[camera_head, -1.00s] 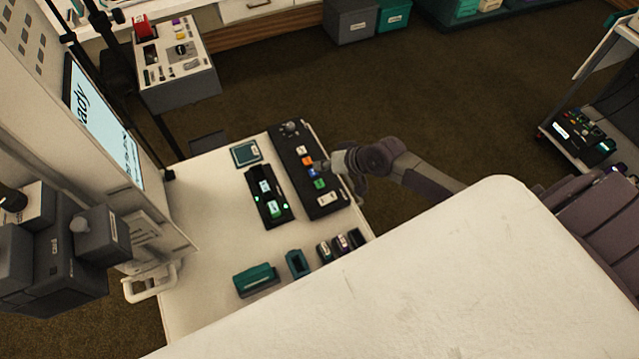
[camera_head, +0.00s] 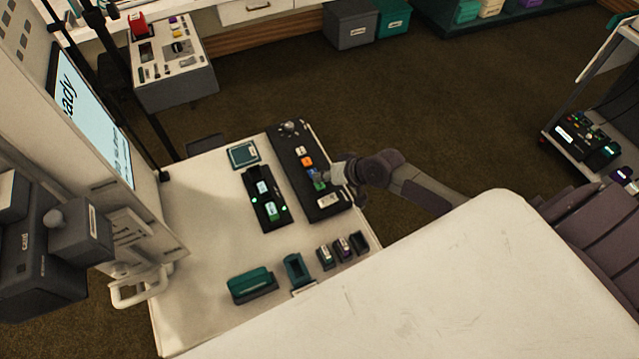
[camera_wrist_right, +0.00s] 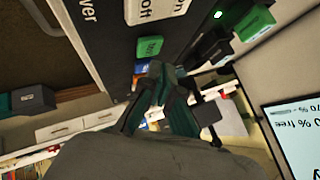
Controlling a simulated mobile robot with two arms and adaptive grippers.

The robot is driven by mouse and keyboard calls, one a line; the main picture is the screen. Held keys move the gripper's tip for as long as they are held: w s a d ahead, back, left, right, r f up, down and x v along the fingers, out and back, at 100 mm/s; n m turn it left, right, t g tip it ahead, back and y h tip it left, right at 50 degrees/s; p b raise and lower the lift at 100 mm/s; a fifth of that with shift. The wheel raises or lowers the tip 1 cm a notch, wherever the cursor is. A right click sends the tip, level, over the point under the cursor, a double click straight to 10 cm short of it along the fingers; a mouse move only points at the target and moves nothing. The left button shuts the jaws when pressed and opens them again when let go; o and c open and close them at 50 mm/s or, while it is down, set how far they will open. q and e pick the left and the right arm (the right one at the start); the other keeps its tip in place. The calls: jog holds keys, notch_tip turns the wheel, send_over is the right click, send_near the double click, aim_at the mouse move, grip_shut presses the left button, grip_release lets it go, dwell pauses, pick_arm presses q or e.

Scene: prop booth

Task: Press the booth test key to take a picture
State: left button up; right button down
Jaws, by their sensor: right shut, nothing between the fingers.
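A black key panel (camera_head: 298,160) lies on the white booth table, with a knob at its far end and a row of coloured keys. An orange key (camera_head: 307,161), a blue key (camera_head: 311,173) and a green key (camera_head: 319,186) sit along it. The key lettering is too small to read in the head view. My right gripper (camera_head: 322,174) is shut and empty, its tip at or just over the blue and green keys; contact cannot be told. In the right wrist view the shut fingers (camera_wrist_right: 160,72) are beside the green key (camera_wrist_right: 148,46). My left gripper is not in view.
A black unit with green lights (camera_head: 266,200) stands beside the panel. A teal-framed pad (camera_head: 243,154), a teal box (camera_head: 252,284) and several small stamp-like items (camera_head: 342,248) are on the table. A lit screen (camera_head: 92,115) is in the booth wall at left.

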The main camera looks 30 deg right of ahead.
aim_at(322, 185)
dwell(0.8)
jog(key=shift+f, duration=0.45)
jog(key=shift+f+b, duration=0.35)
jog(key=shift+b, duration=0.15)
dwell(0.3)
dwell(0.4)
jog(key=shift+r+p, duration=0.8)
jog(key=shift+p, duration=0.1)
jog(key=shift+r, duration=0.1)
notch_tip(322, 185, up, 5)
jog(key=p, duration=0.5)
